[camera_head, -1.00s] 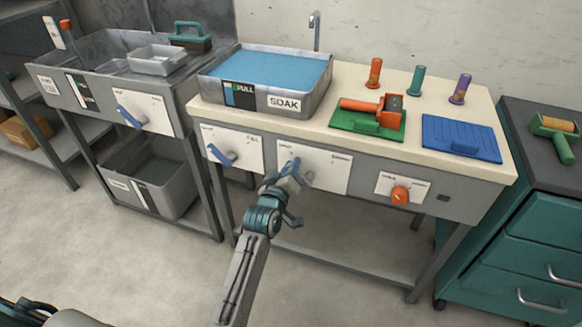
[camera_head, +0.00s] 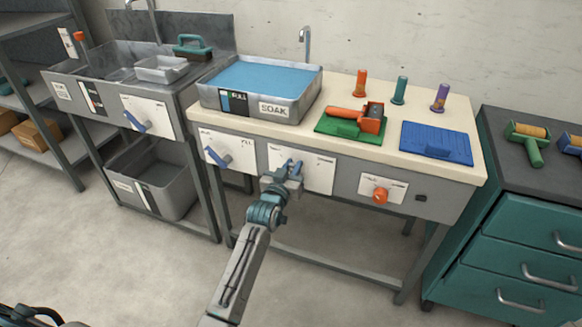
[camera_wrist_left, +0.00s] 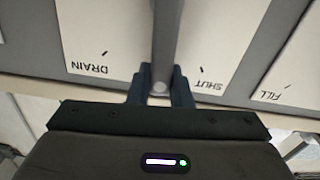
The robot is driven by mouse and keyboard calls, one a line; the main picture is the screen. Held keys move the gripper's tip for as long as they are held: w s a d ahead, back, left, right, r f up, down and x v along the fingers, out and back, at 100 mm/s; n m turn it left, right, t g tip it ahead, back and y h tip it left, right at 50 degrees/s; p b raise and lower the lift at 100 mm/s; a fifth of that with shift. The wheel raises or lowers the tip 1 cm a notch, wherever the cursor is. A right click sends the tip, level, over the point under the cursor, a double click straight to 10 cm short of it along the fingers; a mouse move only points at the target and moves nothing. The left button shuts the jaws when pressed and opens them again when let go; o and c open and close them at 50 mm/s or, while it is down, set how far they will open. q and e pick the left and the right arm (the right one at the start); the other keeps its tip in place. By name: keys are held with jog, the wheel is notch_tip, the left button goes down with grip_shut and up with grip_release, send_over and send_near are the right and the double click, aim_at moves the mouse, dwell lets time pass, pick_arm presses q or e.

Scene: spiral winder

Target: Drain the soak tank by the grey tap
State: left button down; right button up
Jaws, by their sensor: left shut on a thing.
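The soak tank (camera_head: 262,90) is a grey metal tray marked SOAK on the bench, holding blue water. The grey tap's white panel (camera_head: 318,172) is on the bench front below it. In the left wrist view the grey tap handle (camera_wrist_left: 165,45) stands between upside-down DRAIN (camera_wrist_left: 90,68) and SHUT (camera_wrist_left: 209,85) labels. My left gripper (camera_head: 284,172) is in front of this panel and hides most of the handle in the head view. Its fingers, also in the left wrist view (camera_wrist_left: 160,92), are shut on the handle's end. My right gripper is out of view.
A blue FILL lever (camera_head: 218,156) is just left of the gripper. An orange knob (camera_head: 380,196) is to the right. Another blue lever (camera_head: 136,122) is on the sink unit. The bench top holds a green holder (camera_head: 340,128) and blue plate (camera_head: 437,142). Floor below is open.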

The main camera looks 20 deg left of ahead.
pick_arm(q)
jog(key=d+m, duration=0.2)
jog(key=m, duration=0.1)
jog(key=shift+d+m, duration=0.1)
jog(key=shift+m, duration=0.2)
jog(key=shift+d+f+m, duration=0.2)
jog(key=shift+d+m, duration=0.25)
jog(key=shift+m, duration=0.4)
jog(key=shift+d+f+m, duration=0.2)
jog(key=shift+d+m, duration=0.2)
jog(key=shift+m, duration=0.45)
jog(key=c, duration=1.3)
grip_release()
jog(key=shift+s, duration=0.1)
jog(key=s, duration=1)
jog(key=shift+s+a, duration=0.15)
jog(key=shift+s, duration=0.25)
